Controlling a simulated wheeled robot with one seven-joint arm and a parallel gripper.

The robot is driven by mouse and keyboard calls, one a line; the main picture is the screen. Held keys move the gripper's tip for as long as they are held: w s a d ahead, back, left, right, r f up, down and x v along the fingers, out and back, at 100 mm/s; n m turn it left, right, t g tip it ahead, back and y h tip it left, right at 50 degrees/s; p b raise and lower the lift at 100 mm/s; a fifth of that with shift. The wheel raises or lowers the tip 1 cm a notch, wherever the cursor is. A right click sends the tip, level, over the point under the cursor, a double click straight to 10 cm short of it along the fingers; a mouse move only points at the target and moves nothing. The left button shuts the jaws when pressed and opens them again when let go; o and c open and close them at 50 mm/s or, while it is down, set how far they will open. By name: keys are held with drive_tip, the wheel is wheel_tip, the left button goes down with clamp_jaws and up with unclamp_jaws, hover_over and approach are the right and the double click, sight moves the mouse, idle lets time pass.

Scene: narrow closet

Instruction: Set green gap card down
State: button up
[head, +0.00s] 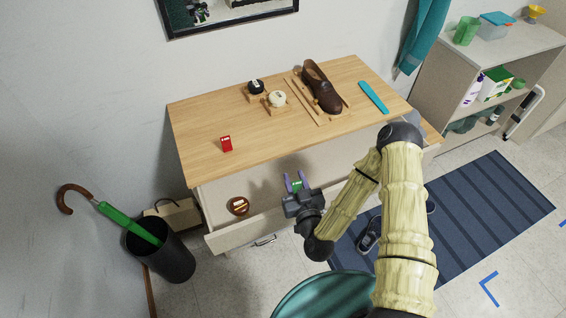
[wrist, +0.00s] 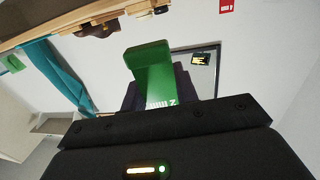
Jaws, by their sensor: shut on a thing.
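The green gap card (head: 297,186) is held between the purple fingers of my gripper (head: 297,182), which is shut on it. In the wrist view the green card (wrist: 152,72) fills the space between the fingers (wrist: 158,95), with white marks near its lower end. In the head view my gripper is over the open drawer (head: 270,222) at the dresser's front. Whether the card touches anything below is not clear, since the gripper hides part of it.
A red card (head: 227,144) stands on the wooden dresser top (head: 205,120). A brown shoe (head: 322,90), brushes, round tins (head: 277,99) and a teal strip (head: 373,97) occupy the top's back and right. The front middle of the top is clear.

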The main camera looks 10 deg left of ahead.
drive_tip(key=d+f+m+h, duration=0.2)
drive_tip(key=d+f, duration=0.3)
drive_tip(key=d, duration=0.4)
drive_tip(key=d+f+m+t+h, duration=0.1)
drive_tip(key=d+f+h, duration=0.3)
drive_tip(key=d, duration=0.6)
drive_tip(key=shift+w+f+m+t+h, duration=0.3)
drive_tip(key=shift+w+f+m+h, duration=0.15)
drive_tip(key=shift+m, duration=0.35)
